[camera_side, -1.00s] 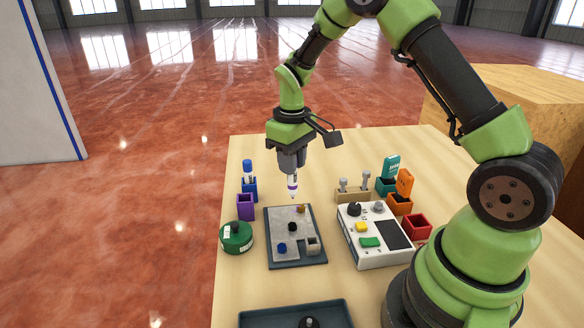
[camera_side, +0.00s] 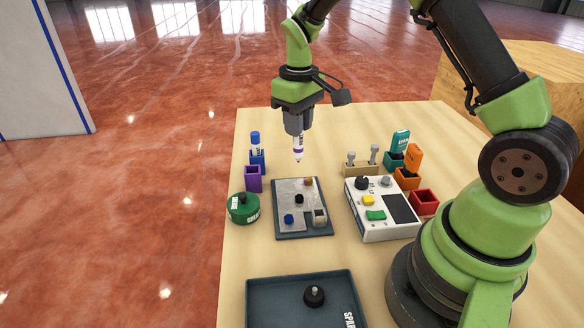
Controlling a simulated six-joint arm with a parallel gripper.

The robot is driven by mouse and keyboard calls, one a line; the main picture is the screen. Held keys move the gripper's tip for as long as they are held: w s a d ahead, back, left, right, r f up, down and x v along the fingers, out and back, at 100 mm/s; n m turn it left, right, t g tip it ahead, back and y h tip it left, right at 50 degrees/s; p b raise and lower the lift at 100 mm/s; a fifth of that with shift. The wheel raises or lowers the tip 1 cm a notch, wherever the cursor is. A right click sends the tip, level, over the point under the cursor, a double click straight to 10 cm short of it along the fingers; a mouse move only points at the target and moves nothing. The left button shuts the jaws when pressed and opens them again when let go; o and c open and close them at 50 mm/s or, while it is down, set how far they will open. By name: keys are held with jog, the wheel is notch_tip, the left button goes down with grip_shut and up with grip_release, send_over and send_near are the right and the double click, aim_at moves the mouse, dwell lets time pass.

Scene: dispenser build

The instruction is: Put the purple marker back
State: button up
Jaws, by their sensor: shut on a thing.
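The purple marker (camera_side: 298,148) is white with a purple band and hangs upright, tip down. My gripper (camera_side: 298,131) is shut on its upper end and holds it in the air above the far edge of the grey board. The purple holder (camera_side: 253,179) is an open box, empty as far as I can see, to the left of the marker and lower in the picture. A blue marker (camera_side: 256,143) stands in the blue holder (camera_side: 257,160) just behind the purple one.
The grey board (camera_side: 284,234) carries small knobs. A green round container (camera_side: 243,208) stands left of it. To the right are a white control box (camera_side: 364,223), a peg rack (camera_side: 361,170), teal (camera_side: 400,142) and orange (camera_side: 413,158) items in holders, and a red holder (camera_side: 424,201). A dark tray (camera_side: 277,307) lies in front.

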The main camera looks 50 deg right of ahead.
jog(key=w+a+r, duration=0.3)
jog(key=w+a, duration=0.3)
jog(key=w, duration=0.2)
notch_tip(320, 180, down, 10)
jog(key=shift+s+r, duration=0.1)
jog(key=shift+a, duration=0.1)
jog(key=o, duration=0.8)
jog(key=shift+o, duration=0.2)
